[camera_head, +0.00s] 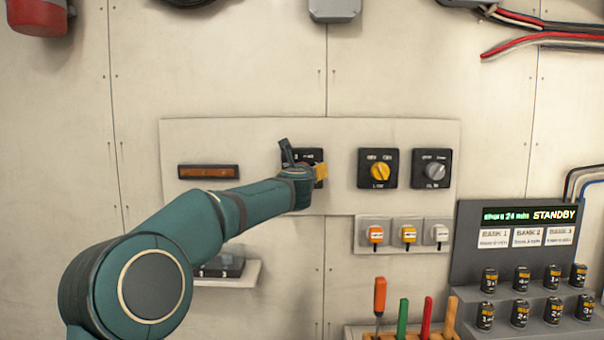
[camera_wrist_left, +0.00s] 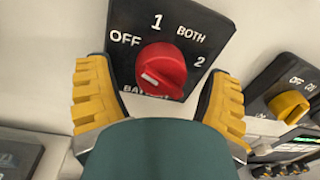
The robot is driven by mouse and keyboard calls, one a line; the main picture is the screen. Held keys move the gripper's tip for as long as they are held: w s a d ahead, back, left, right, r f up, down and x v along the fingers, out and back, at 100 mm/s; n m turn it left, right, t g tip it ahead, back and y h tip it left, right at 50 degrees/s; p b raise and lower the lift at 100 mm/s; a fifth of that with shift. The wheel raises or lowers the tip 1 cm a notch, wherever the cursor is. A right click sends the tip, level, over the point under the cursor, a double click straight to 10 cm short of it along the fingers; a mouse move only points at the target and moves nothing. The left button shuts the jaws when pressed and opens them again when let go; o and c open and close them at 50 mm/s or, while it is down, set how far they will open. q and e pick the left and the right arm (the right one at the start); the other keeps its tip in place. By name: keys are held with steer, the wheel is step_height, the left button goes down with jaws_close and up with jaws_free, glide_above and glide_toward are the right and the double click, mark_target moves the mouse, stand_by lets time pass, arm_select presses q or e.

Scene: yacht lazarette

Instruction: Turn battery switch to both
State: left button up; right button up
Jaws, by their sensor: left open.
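The battery switch is a red round knob (camera_wrist_left: 161,70) on a black plate (camera_wrist_left: 200,20) marked OFF, 1, BOTH and 2. A short white mark shows at the knob's lower left, away from the BOTH label. In the head view the switch plate (camera_head: 312,154) is mostly hidden behind my left gripper (camera_head: 319,172). In the left wrist view, the yellow fingers of my left gripper (camera_wrist_left: 157,82) are spread wide, one on each side of the knob. I see no contact with the knob. My right gripper is not in view.
A yellow-knob switch (camera_head: 378,168) and a grey-knob switch (camera_head: 432,168) sit to the right on the same wall panel (camera_head: 260,130). Small breaker switches (camera_head: 404,235) are below. Upright tools (camera_head: 402,318) and a battery display rack (camera_head: 510,250) stand at lower right.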

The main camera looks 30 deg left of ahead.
arm_select(q)
steer(key=c, duration=1.2)
steer(key=m+p, duration=0.3)
steer(key=m, duration=0.1)
steer(key=shift+r, duration=0.2)
steer(key=m+p, duration=0.3)
steer(key=m, duration=0.1)
steer(key=shift+s+r+m+g, duration=0.1)
steer(key=shift+m+g, duration=0.2)
steer(key=shift+g, duration=0.1)
steer(key=m+p, duration=0.3)
steer(key=m, duration=0.1)
steer(key=shift+a, duration=0.1)
steer(key=shift+r+m+g+y+p, duration=0.1)
steer(key=shift+m+g+y+p, duration=0.3)
steer(key=shift+m+p, duration=1.55)
steer(key=shift+m, duration=0.35)
